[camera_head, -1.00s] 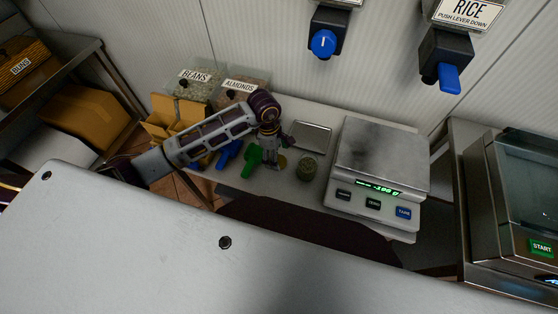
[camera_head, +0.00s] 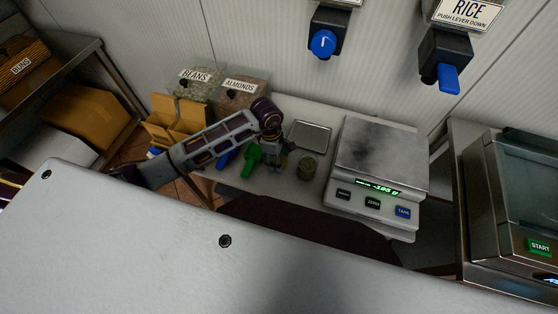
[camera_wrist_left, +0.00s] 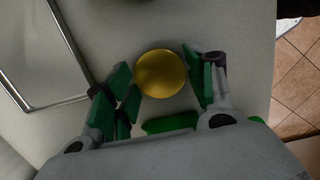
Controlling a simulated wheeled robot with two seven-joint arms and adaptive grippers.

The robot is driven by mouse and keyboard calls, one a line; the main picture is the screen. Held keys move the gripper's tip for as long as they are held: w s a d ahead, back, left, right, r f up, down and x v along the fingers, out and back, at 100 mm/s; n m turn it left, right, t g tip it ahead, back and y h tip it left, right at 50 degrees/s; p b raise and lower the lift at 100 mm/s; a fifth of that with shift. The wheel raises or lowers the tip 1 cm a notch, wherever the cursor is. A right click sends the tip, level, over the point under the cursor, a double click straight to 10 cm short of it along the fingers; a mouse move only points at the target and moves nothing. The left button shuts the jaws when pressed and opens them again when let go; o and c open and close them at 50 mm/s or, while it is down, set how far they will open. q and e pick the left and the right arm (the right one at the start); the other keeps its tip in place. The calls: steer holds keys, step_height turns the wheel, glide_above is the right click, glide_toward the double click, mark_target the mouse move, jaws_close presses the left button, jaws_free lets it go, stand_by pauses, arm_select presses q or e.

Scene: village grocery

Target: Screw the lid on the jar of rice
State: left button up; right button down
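The round gold lid (camera_wrist_left: 160,73) lies flat on the counter in the left wrist view. My left gripper (camera_wrist_left: 162,82) is open, with one green-padded finger on each side of the lid. I see a narrow gap on each side; I cannot tell how high the fingertips are. In the head view my left gripper (camera_head: 275,160) points down at the counter and mostly hides the lid. My right gripper is not in view.
A scale (camera_head: 381,158) stands right of the jar, with a flat metal tray (camera_head: 311,137) behind the jar. A green scoop (camera_head: 250,156) and a blue scoop (camera_head: 230,154) lie left of the gripper. Bins of beans (camera_head: 196,87) and almonds (camera_head: 240,94) stand behind.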

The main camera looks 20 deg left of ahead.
arm_select(q)
steer(key=shift+c, duration=0.9)
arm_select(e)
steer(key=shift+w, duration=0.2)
arm_select(q)
steer(key=shift+r, duration=0.15)
step_height(320, 180, up, 10)
steer(key=shift+b, duration=0.35)
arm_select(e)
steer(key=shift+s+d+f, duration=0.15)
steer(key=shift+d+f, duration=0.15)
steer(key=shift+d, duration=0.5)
